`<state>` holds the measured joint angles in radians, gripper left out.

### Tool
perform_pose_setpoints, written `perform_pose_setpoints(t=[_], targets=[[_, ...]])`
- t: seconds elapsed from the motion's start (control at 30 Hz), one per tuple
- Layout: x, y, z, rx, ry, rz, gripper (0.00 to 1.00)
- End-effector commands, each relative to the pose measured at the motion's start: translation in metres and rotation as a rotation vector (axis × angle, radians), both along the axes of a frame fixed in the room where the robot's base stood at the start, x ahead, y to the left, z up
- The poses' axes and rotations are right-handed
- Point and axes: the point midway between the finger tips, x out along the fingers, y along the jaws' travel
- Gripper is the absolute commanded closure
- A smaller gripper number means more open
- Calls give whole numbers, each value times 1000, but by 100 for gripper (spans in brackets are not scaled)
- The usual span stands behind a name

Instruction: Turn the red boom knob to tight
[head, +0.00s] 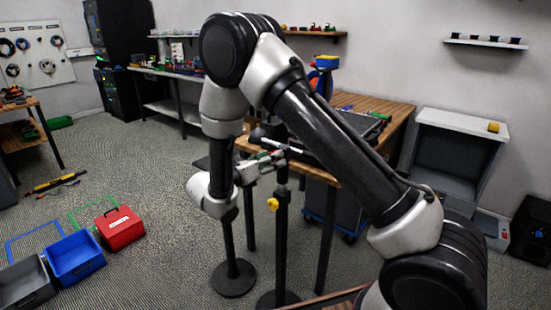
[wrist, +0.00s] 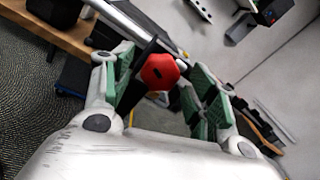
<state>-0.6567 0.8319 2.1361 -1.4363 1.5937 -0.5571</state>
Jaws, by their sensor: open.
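The red boom knob (wrist: 160,71) shows in the wrist view between my gripper's green-padded fingers. My gripper (head: 270,161) is open, with one finger on each side of the knob. I cannot tell whether either pad touches it. A pale metal boom rod (wrist: 133,24) runs past just behind the knob, and a black part lies beside it. In the head view, my gripper is at the top of a black stand (head: 282,230), and the red knob is largely hidden there.
A yellow knob (head: 273,204) sits lower on the stand. A second round base (head: 233,279) stands left of it. A wooden-topped table (head: 398,122) is close behind.

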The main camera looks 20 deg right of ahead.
Motion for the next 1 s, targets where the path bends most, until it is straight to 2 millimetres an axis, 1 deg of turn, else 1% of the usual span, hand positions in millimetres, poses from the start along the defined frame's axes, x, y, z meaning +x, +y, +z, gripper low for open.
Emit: perform_pose_setpoints(t=[0.03, 0.17, 0.47, 0.57, 0.6, 0.73, 1.0], targets=[[4, -7, 0, -1, 0, -2, 42], [9, -16, 0, -1, -1, -1, 42], [11, -19, 0, 0, -1, 1, 42], [11, -19, 0, 0, -1, 1, 58], [11, -19, 0, 0, -1, 1, 66], [11, -19, 0, 0, -1, 1, 89], [11, -19, 0, 11, -17, 1, 89]])
